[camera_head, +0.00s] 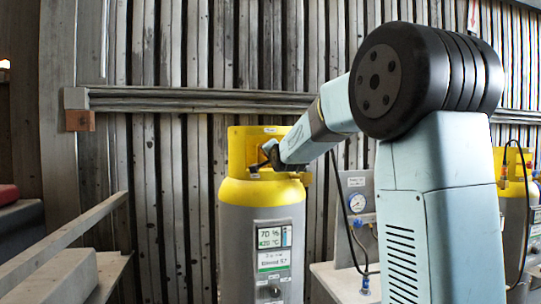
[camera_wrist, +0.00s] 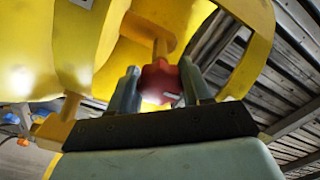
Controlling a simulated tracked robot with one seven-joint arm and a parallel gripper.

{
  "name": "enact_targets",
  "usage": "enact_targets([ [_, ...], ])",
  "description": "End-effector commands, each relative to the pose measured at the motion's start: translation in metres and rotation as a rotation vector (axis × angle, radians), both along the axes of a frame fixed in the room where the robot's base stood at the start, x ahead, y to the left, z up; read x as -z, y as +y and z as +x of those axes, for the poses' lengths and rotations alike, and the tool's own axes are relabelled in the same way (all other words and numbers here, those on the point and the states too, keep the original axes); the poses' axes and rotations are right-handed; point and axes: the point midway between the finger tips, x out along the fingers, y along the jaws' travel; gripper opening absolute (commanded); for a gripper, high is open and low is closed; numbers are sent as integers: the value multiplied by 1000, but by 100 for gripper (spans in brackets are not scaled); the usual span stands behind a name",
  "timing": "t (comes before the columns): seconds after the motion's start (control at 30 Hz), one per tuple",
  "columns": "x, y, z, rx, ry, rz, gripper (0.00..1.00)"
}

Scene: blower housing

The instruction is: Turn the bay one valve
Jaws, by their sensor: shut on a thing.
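A grey gas cylinder (camera_head: 240,245) with a yellow shoulder and a yellow guard collar (camera_head: 238,150) stands left of centre in the head view. My gripper reaches into the collar's opening from the right in that view. In the wrist view a red valve handwheel (camera_wrist: 160,82) sits on a brass-coloured stem inside the yellow guard (camera_wrist: 75,45). My gripper (camera_wrist: 160,88) has one finger on each side of the red handwheel and is shut on it. The head view hides the handwheel behind my gripper.
A second yellow-topped cylinder (camera_head: 515,185) stands at the right edge. A panel with a round gauge (camera_head: 357,202) and a black hose (camera_head: 345,215) stands between. A wooden rail (camera_head: 200,100) crosses the slatted wall. Sloping beams (camera_head: 70,225) lie at lower left. The yellow guard closely surrounds my fingers.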

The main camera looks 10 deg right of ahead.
Motion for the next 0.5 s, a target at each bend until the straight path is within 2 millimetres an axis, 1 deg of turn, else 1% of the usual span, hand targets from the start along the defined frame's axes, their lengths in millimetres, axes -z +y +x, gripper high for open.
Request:
enact_targets([
  [0.03,3,-1,0,2,6,-22,18],
  [0.17,3,-1,0,2,6,-107,18],
  [0.5,4,-1,0,1,8,-419,18],
])
